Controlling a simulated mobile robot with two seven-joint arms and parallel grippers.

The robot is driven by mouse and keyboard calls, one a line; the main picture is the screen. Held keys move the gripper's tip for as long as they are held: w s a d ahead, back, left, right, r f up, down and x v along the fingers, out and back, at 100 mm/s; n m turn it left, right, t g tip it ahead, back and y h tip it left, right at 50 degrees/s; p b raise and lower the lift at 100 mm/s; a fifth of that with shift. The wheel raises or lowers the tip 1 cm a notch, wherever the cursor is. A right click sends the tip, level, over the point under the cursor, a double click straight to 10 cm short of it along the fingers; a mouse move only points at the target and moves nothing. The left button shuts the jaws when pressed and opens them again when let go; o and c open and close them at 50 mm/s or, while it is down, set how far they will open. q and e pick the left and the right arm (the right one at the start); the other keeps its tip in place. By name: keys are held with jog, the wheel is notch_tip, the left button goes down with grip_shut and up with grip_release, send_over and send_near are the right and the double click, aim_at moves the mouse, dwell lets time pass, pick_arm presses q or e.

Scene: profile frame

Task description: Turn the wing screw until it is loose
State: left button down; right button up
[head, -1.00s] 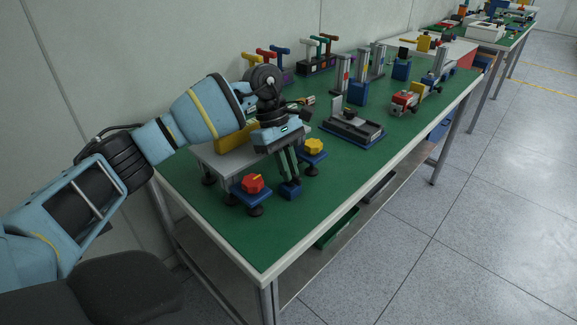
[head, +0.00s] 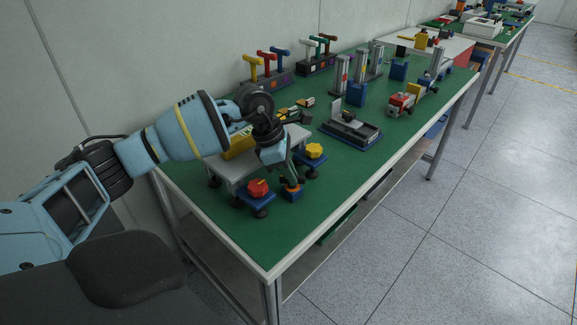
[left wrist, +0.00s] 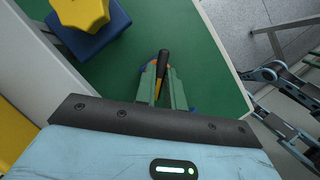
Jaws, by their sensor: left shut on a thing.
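My left gripper (head: 292,179) points down at the front of the near table and is shut on a small part, seemingly the wing screw. In the left wrist view its green fingers (left wrist: 162,92) close around an orange strip and a black rod end (left wrist: 163,58). The fingers hide most of this part, and blue and orange edges show beside them. A red knob (head: 258,188) on a blue block stands left of the gripper. A yellow knob (head: 314,151) on another blue block stands behind it to the right. Blue and black parts, likely my right arm, show in the left wrist view.
The grey raised plate (head: 228,172) stands close behind my left gripper. A grey fixture on a blue base (head: 365,138) lies farther right. Coloured T-handles (head: 268,62) stand along the wall. The green tabletop (head: 330,190) is clear toward the front edge.

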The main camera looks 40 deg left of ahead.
pick_arm(q)
jog(key=n, duration=0.1)
jog(key=n+p, duration=0.1)
jog(key=shift+s+r+n+t+y, duration=0.1)
jog(key=shift+r+n+t+y, duration=0.1)
jog(key=shift+n+t+y, duration=0.2)
jog(key=shift+d+f+n+t+y+p, duration=0.15)
jog(key=shift+n+y+p, duration=0.25)
jog(key=shift+n+p, duration=0.55)
jog(key=shift+n+t+y+p, duration=0.15)
jog(key=shift+n+y+p, duration=0.25)
jog(key=shift+n, duration=0.95)
jog(key=c, duration=1.5)
grip_release()
jog(key=shift+v, duration=3.85)
jog(key=shift+s, duration=0.1)
